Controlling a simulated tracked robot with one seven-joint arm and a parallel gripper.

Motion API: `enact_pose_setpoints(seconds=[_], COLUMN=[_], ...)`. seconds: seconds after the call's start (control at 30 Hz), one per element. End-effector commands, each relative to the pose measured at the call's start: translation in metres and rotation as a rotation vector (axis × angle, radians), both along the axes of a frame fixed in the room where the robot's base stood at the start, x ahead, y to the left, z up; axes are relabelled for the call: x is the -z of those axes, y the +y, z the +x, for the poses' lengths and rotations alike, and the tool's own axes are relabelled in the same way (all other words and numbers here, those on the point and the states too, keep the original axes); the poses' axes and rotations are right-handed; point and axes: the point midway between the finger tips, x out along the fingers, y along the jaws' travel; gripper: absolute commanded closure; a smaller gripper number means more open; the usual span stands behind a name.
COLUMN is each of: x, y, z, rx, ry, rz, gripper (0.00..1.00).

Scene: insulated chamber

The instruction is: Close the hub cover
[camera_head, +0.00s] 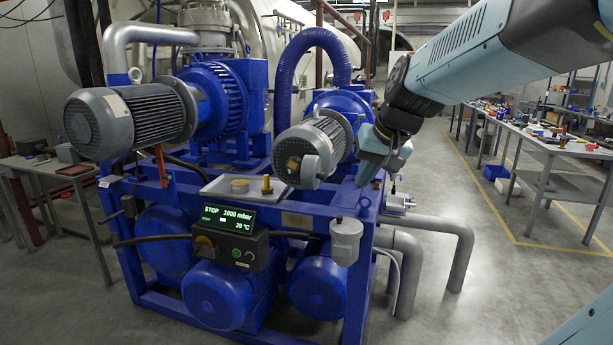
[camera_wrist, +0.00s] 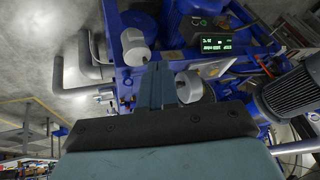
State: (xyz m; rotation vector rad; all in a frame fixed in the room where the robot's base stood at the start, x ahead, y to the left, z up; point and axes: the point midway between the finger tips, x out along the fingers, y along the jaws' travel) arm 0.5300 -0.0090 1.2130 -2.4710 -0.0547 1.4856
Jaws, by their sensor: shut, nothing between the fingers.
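A round grey cover (camera_head: 311,169) sits at the front end of the right-hand grey motor (camera_head: 318,138), beside a brass-coloured hub (camera_head: 292,164). The hub is exposed, with the cover swung out to its right. In the wrist view a pale round part, apparently this cover (camera_wrist: 187,88), shows just right of the fingers and is partly hidden by them. My gripper (camera_head: 368,176) is shut and empty, pointing down to the right of the motor, apart from the cover in the head view. In the wrist view my gripper (camera_wrist: 157,72) has its fingers together.
A control box with a lit display (camera_head: 229,218) is on the front of the blue frame (camera_head: 353,215). A white cup-shaped filter (camera_head: 346,238) hangs below my gripper. A blue hose (camera_head: 283,85) arches behind. Open floor lies right.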

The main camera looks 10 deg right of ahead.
Motion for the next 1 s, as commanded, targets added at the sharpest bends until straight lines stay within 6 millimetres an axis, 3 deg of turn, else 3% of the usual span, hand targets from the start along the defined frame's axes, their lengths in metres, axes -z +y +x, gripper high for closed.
enact_pose_setpoints(seconds=[0.2,0.4,0.7,1.0], x=[-0.003,-0.001,0.005,0.042], y=[-0.026,-0.049,-0.058,-0.047], z=[0.072,0.119,0.141,0.165], rx=[0.071,0.121,0.142,0.142], ry=[-0.015,-0.035,-0.046,-0.044], rz=[0.104,0.169,0.196,0.195], gripper=[1.0,1.0,1.0,1.0])
